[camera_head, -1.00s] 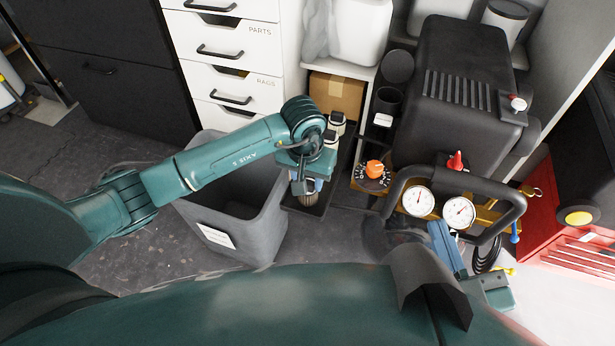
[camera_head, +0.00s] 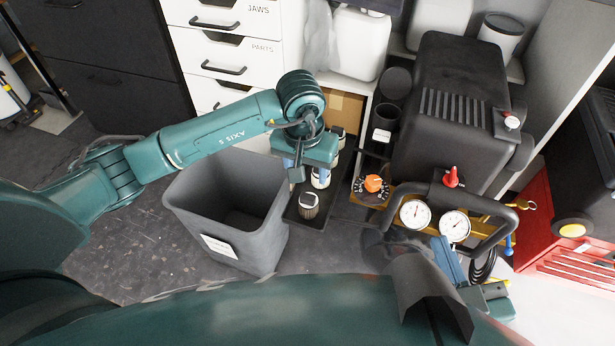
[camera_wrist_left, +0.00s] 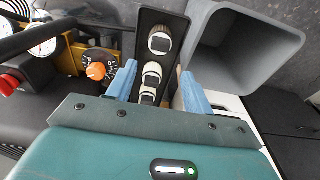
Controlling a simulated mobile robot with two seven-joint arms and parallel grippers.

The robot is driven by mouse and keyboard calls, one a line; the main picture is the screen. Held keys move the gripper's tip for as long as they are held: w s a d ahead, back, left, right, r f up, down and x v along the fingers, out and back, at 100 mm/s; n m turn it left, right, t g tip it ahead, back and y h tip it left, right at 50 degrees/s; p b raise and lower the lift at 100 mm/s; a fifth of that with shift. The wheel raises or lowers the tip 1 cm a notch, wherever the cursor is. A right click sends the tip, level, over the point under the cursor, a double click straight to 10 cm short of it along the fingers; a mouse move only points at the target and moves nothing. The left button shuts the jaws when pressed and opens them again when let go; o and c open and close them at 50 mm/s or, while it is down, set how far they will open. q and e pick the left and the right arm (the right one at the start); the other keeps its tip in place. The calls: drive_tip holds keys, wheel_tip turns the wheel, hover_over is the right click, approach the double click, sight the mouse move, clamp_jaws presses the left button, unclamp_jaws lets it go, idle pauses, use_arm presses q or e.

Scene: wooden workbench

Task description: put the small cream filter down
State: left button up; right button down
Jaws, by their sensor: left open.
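A narrow black tray (camera_head: 302,218) holds a row of upright filters with dark tops. The front one is a brown pleated filter (camera_head: 308,204), also in the left wrist view (camera_wrist_left: 160,40). Behind it is a cream filter (camera_head: 320,178), seen mid-row in the left wrist view (camera_wrist_left: 151,75). Another pale filter (camera_wrist_left: 147,98) is nearest the wrist. I cannot tell which cream one is the small one. My left gripper (camera_head: 308,172) is open above the tray, its blue fingers either side of the row (camera_wrist_left: 157,90). My right gripper (camera_head: 470,275) is partly hidden by my own body.
A grey bin (camera_head: 230,215) stands left of the tray. Right of it are an orange dial (camera_head: 374,184), two gauges (camera_head: 434,220) and a large black machine (camera_head: 450,110). White drawers (camera_head: 225,45) stand behind.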

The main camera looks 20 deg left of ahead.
use_arm(q)
drive_tip(key=s+d+r+n+g+h, duration=0.1)
drive_tip(key=s+d+n+g+h, duration=0.3)
drive_tip(key=s+d+h, duration=0.65)
drive_tip(key=s+d+r+n+t+h, duration=0.1)
drive_tip(key=s+d+r+n+h, duration=0.35)
drive_tip(key=r+n, duration=0.3)
drive_tip(key=s+d+r+n+h, duration=0.35)
drive_tip(key=r+n+h, duration=0.2)
drive_tip(key=n, duration=0.35)
drive_tip(key=w+a+r+n+t, duration=0.1)
drive_tip(key=w+a+n+t, duration=0.15)
drive_tip(key=n+t, duration=0.6)
drive_tip(key=w+a+r+n+t, duration=0.25)
drive_tip(key=n+t, duration=0.25)
drive_tip(key=n, duration=0.6)
drive_tip(key=a+f+n+t+y, duration=0.2)
drive_tip(key=a+f+n+y, duration=0.3)
drive_tip(key=n, duration=0.8)
drive_tip(key=a+f+n+t+y, duration=0.2)
drive_tip(key=a+f+n+y, duration=0.3)
drive_tip(key=n, duration=0.8)
wheel_tip(320, 180, down, 2)
drive_tip(key=y, duration=0.4)
drive_tip(key=shift+a, duration=0.35)
use_arm(e)
drive_tip(key=shift+d+g, duration=0.1)
drive_tip(key=shift+g, duration=0.2)
